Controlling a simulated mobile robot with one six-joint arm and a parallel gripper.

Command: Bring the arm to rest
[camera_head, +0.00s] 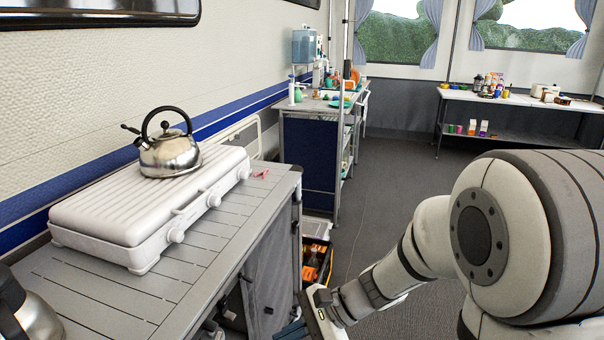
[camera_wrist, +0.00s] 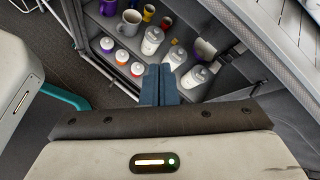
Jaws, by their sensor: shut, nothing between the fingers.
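My gripper (camera_wrist: 160,84) shows in the wrist view with its two blue-grey fingers together, shut and empty. In the head view my arm reaches from the right edge down to the bottom middle, beside the front of the grey counter (camera_head: 215,250). There the gripper's fingers (camera_head: 292,330) are partly cut off by the bottom edge. In the wrist view the fingers point toward an open shelf (camera_wrist: 195,45) of cups and jars, with no contact that I can make out.
A steel kettle (camera_head: 170,155) stands on a white camping stove (camera_head: 120,215) on the counter. Another kettle (camera_head: 22,310) is cut off at lower left. An orange-and-black box (camera_head: 316,262) sits on the floor beyond the counter. Open floor (camera_head: 400,160) lies ahead toward the far table (camera_head: 510,98).

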